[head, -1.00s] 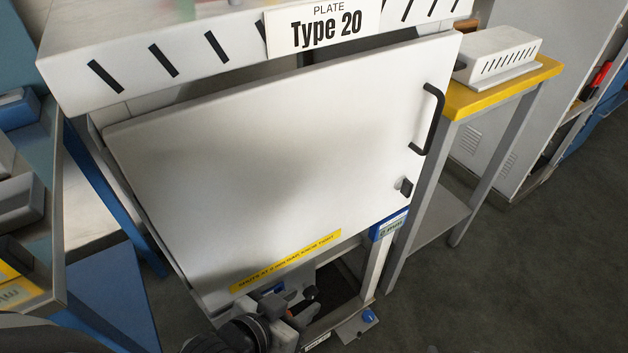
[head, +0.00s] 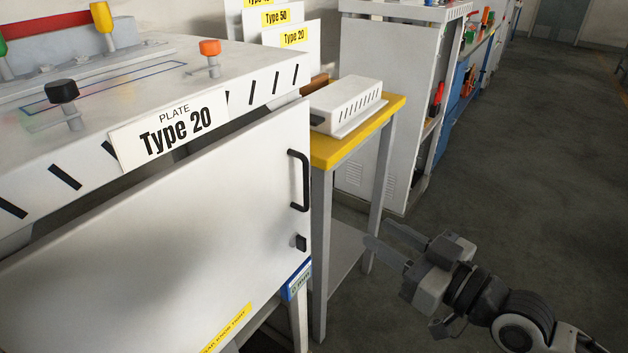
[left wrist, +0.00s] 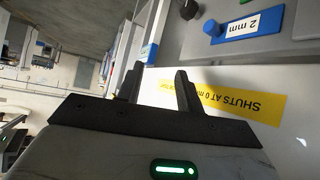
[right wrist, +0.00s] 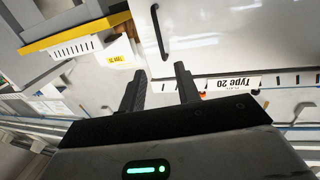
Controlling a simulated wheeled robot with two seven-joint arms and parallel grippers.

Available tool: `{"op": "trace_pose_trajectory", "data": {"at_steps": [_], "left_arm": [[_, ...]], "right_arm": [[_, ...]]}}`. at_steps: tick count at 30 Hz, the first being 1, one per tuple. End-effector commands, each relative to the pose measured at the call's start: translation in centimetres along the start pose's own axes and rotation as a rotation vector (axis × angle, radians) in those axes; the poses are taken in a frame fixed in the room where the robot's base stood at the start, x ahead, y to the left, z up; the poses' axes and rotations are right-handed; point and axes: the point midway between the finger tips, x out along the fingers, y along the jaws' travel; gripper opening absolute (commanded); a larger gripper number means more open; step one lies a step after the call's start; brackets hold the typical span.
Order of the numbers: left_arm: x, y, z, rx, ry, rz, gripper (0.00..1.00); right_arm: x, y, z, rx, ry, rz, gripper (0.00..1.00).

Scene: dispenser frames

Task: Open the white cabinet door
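The white cabinet door (head: 170,240) fills the lower left of the head view. It covers the cabinet front; I cannot tell whether it sits flush. Its black bar handle (head: 299,181) is near the right edge, with a small black latch knob (head: 300,243) below. My right gripper (head: 388,241) is open and empty, to the right of the handle and apart from it. In the right wrist view the handle (right wrist: 160,32) lies beyond the open fingers (right wrist: 160,72). My left gripper (left wrist: 158,72) is open and empty near a yellow warning label (left wrist: 240,103); the head view does not show it.
A yellow-topped stand (head: 330,151) with a white slotted box (head: 345,106) stands right of the cabinet. A "Type 20" plate (head: 173,131) hangs on the cabinet's top edge. Knobs stand on top. The floor (head: 500,170) at right is open.

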Motion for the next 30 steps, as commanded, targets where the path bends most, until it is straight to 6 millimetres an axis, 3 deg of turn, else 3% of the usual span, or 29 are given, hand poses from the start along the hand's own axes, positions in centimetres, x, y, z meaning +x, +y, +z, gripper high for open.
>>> {"op": "trace_pose_trajectory", "data": {"at_steps": [7,21,30], "left_arm": [[-0.1,0.0,-0.3,0.007,-0.004,-0.002,0.36],[-0.6,-0.2,-0.7,0.026,-0.015,-0.008,0.36],[-0.6,-0.3,-0.7,0.026,-0.016,-0.009,0.36]], "right_arm": [[2.2,0.4,-1.1,-0.001,0.018,-0.007,0.33],[12.1,0.2,-1.1,-0.001,0.014,-0.008,0.33],[15.7,0.2,-1.0,-0.003,0.011,-0.008,0.33]]}}
